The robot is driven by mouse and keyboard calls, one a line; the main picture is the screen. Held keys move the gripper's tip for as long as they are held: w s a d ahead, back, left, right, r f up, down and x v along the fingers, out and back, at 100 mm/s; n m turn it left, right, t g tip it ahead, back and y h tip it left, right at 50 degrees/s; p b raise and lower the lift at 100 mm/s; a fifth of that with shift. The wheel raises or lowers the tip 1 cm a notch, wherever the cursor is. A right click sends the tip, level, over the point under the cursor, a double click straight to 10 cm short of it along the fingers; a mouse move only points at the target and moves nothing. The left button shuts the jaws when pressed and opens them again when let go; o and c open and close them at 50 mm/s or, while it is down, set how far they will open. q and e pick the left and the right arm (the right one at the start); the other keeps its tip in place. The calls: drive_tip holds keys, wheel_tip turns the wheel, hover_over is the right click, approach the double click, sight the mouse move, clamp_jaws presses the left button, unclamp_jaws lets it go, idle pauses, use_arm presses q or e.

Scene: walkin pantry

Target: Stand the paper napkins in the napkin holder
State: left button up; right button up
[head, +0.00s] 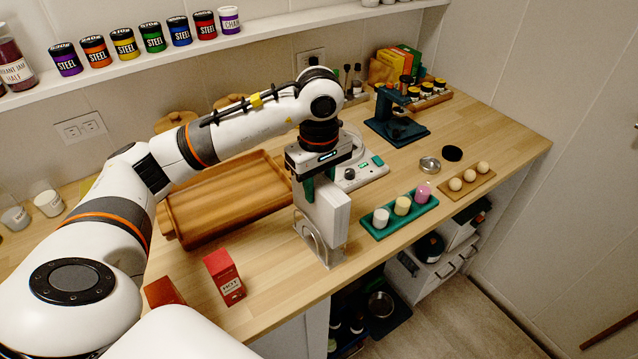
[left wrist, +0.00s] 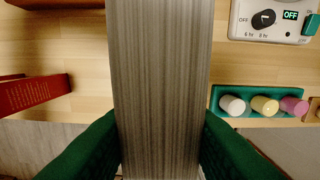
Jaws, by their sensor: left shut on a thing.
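The paper napkins (head: 328,212) form a white upright block in the head view. In the left wrist view the napkin stack (left wrist: 160,85) fills the middle, its layered edges facing the camera. My left gripper (head: 318,185) points down from above and is shut on the napkins, with a green finger on each side in the wrist view. The napkin holder (head: 322,250), a clear frame with a rounded front loop, stands near the counter's front edge. The napkins are at the holder, their lower part seen behind its front loop. Whether they rest on its base is hidden. My right gripper is not in view.
A wooden tray (head: 170,222) lies left of the holder. A white device with a dial (head: 372,172) is behind it. A red box (head: 224,278) stands front left.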

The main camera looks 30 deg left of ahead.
use_arm(q)
drive_tip(key=shift+f+b, duration=2.25)
drive_tip(key=shift+f, duration=0.2)
drive_tip(key=shift+f+b, duration=0.6)
drive_tip(key=o, duration=1.1)
drive_tip(key=shift+s+f, duration=0.1)
drive_tip(key=shift+r, duration=0.5)
wheel_tip(320, 180, up, 11)
drive_tip(key=shift+r, duration=0.2)
